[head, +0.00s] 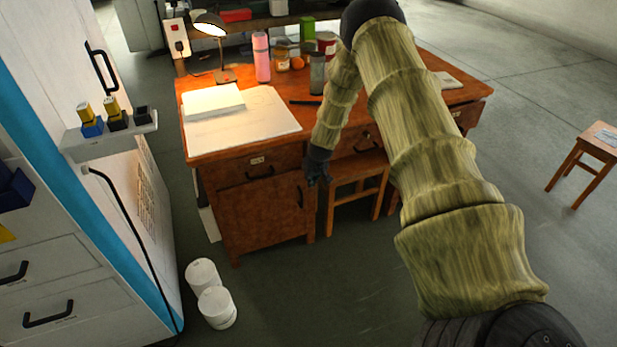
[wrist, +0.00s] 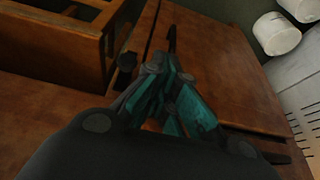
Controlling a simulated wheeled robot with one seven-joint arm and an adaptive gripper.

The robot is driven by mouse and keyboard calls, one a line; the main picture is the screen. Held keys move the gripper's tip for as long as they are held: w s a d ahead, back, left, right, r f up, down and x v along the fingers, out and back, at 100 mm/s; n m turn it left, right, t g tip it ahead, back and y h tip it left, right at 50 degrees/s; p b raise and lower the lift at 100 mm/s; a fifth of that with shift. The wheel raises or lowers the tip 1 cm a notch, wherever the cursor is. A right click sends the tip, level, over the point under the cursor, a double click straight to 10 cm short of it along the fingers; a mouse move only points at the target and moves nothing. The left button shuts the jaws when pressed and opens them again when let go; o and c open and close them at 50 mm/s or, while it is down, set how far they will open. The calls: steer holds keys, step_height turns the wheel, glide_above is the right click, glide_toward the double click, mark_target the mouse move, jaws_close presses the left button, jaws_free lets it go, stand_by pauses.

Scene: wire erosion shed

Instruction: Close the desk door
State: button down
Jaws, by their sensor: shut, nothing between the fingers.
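The wooden desk (head: 235,140) stands ahead, with a brown door (head: 255,213) low in its left pedestal. The door has a dark upright handle (head: 299,196) near its right edge. The door looks flush or nearly flush with the pedestal front; I cannot tell whether a small gap is left. My gripper (head: 318,181) is shut and empty, just right of the door's upper right corner. In the wrist view my gripper (wrist: 160,92) is in front of the door (wrist: 212,62), near its dark handle (wrist: 172,40). Contact cannot be told.
A wooden stool (head: 358,168) stands under the desk, close right of my gripper. A drawer (head: 260,166) sits above the door. White tubs (head: 216,307) stand on the floor at front left, beside a white machine (head: 100,190). The floor before the door is clear.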

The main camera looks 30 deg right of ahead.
steer(key=v, duration=0.8)
steer(key=shift+a+r, duration=0.15)
steer(key=shift+a, duration=0.1)
